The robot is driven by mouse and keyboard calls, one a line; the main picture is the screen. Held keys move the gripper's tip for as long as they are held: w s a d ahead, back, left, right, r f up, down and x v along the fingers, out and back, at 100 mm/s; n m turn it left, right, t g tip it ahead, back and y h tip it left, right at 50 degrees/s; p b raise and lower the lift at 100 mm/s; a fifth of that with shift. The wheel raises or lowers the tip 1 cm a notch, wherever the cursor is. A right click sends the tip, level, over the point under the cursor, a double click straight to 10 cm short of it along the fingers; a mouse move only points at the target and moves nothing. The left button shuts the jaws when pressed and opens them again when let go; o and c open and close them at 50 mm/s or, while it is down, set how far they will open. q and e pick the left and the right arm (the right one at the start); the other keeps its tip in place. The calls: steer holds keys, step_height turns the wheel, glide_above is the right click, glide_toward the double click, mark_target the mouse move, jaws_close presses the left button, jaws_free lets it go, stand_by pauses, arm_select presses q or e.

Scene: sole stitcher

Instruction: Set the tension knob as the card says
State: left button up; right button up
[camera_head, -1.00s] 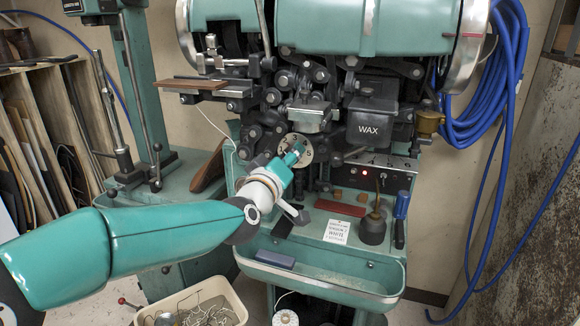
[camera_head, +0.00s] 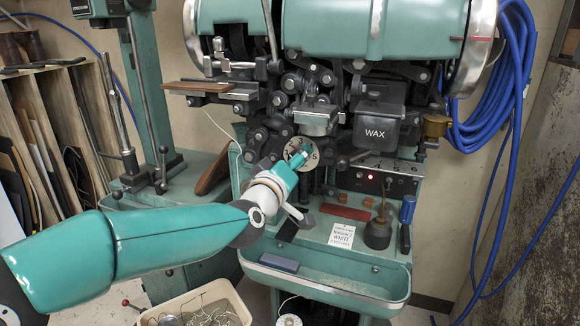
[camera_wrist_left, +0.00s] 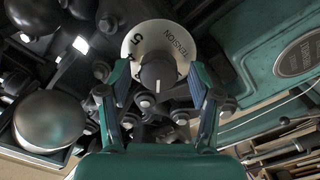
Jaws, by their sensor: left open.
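The tension dial (camera_head: 301,152) is a pale round plate on the machine front. The left wrist view shows the dial plate (camera_wrist_left: 153,31) with the word TENSION and a figure 5. A dark knob (camera_wrist_left: 158,72) stands at its middle. My left gripper (camera_wrist_left: 160,88) is open, one finger on each side of the knob, with gaps between. In the head view my left gripper (camera_head: 297,158) covers part of the dial. The white printed card (camera_head: 341,235) lies on the machine's tray; its large word looks like WHITE, and its small print is unreadable. My right gripper is not in view.
A dark oil can (camera_head: 378,232), a blue-handled tool (camera_head: 406,222) and a dark red bar (camera_head: 345,211) are near the card. The WAX box (camera_head: 375,128) juts out right of the dial. A blue-grey block (camera_head: 278,262) lies at the tray's front left.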

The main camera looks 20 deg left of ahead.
arm_select(q)
steer(key=s, duration=1.2)
steer(key=shift+a, duration=0.2)
steer(key=shift+f, duration=0.1)
